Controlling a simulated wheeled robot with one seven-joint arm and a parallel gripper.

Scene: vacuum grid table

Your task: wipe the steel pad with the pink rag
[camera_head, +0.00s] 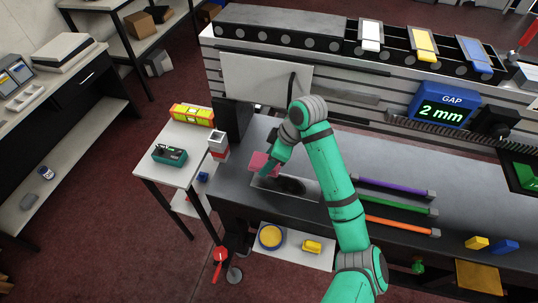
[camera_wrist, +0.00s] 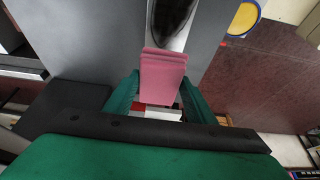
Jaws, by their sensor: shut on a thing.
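The pink rag (camera_head: 260,160) is a folded block in my gripper (camera_head: 268,168), above the left end of the steel pad (camera_head: 313,194). In the wrist view, the rag (camera_wrist: 163,75) stands between the two green fingers of my gripper (camera_wrist: 160,98), which are shut on it. The steel pad (camera_wrist: 153,32) is a pale strip with a large dark smear (camera_wrist: 174,15) on it, just beyond the rag. The smear also shows in the head view (camera_head: 288,185). I cannot tell whether the rag touches the pad.
Purple, green and orange bars (camera_head: 398,188) lie right of my arm. A side table (camera_head: 148,176) holds a yellow level and a green device. A blue gap display (camera_head: 441,109) stands behind.

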